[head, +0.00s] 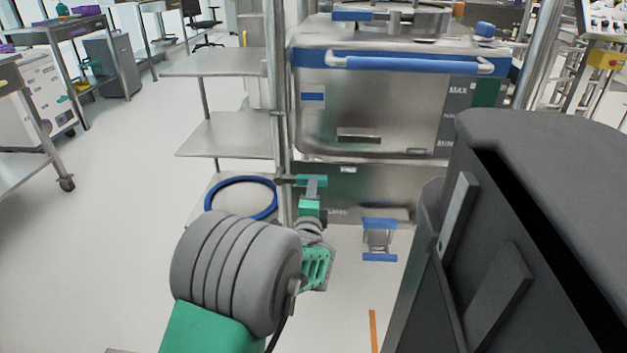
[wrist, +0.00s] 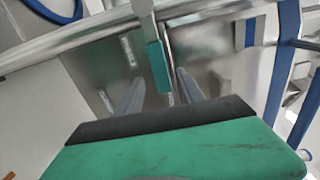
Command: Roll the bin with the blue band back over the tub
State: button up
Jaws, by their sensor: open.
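The steel bin with the blue band (head: 405,115) stands upright beyond my gripper in the head view. A blue handle runs across its front, and MAX and MIN marks show at its right. A lower steel body (head: 365,188) shows beneath it; I cannot tell whether this is the tub. A steel post (head: 279,110) stands at its left and carries a teal handle (head: 311,181). My gripper (head: 309,226) is just below this handle. In the wrist view, the open fingers of my gripper (wrist: 160,80) are on either side of the teal handle (wrist: 159,66); contact is unclear.
Steel shelves (head: 222,134) stand left of the post, with a blue ring (head: 240,181) low down. A blue-edged pedal (head: 380,240) is near the floor below the bin. A large dark grey body fills the right foreground. The floor (head: 125,190) at left is clear.

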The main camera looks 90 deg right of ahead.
aim_at(379, 108)
jog(key=z, duration=3.65)
